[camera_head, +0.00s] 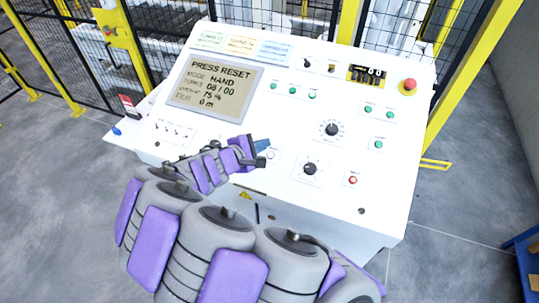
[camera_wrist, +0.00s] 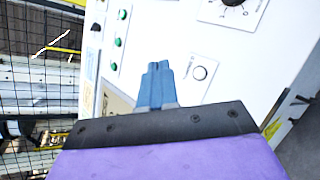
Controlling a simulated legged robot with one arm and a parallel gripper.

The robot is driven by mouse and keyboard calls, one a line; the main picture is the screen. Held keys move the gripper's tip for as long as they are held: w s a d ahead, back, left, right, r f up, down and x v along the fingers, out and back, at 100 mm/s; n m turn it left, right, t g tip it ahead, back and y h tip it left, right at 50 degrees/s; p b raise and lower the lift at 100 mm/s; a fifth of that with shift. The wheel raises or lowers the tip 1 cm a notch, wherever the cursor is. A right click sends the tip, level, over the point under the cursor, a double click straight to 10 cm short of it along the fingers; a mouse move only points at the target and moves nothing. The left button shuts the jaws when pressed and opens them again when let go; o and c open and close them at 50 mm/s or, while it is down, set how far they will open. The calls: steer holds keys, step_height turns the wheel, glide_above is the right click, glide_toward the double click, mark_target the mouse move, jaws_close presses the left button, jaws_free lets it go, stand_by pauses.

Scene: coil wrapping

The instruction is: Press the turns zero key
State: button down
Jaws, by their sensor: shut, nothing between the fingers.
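A white control panel (camera_head: 225,125) tilts in front of me. My gripper (camera_head: 263,145) is shut and empty, its blue fingers over the panel's lower middle. In the wrist view the shut fingers (camera_wrist: 158,68) point up the picture. A round white button (camera_wrist: 199,73) lies just right of the fingertips there. The fingers look apart from it, though I cannot tell their height above the panel. The same button shows in the head view (camera_head: 271,155), close beside the fingertips. Its label is too small to read, so I cannot tell which key is turns zero.
The screen (camera_head: 215,85) reads PRESS RESET, MODE HAND, TURNS 08/00. Green buttons (camera_head: 312,94), black knobs (camera_head: 310,168), small toggle switches (camera_head: 172,131), a red-ringed button (camera_head: 352,180) and a red emergency stop (camera_head: 409,85) are on the panel. Yellow-framed mesh fencing (camera_head: 130,45) stands behind.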

mark_target(271, 155)
steer(key=shift+w+d+f+b, duration=0.2)
steer(key=shift+w+f+b, duration=0.5)
steer(key=shift+f, duration=0.65)
steer(key=shift+w+d+f+b, duration=0.15)
steer(key=shift+w+f+b, duration=0.3)
steer(key=shift+f+b, duration=0.7)
steer(key=shift+w+d+f+b, duration=0.2)
steer(key=shift+w+f+b, duration=0.4)
steer(key=shift+f, duration=0.9)
steer(key=shift+f, duration=0.1)
steer(key=shift+d+f, duration=0.1)
steer(key=shift+f, duration=0.1)
steer(key=shift+w+d+f+b, duration=0.1)
steer(key=shift+w+f+b, duration=0.1)
steer(key=shift+f+b, duration=0.25)
steer(key=shift+r, duration=0.15)
steer(key=shift+s+r+p, duration=0.3)
steer(key=shift+r+p, duration=0.15)
steer(key=shift+r, duration=0.2)
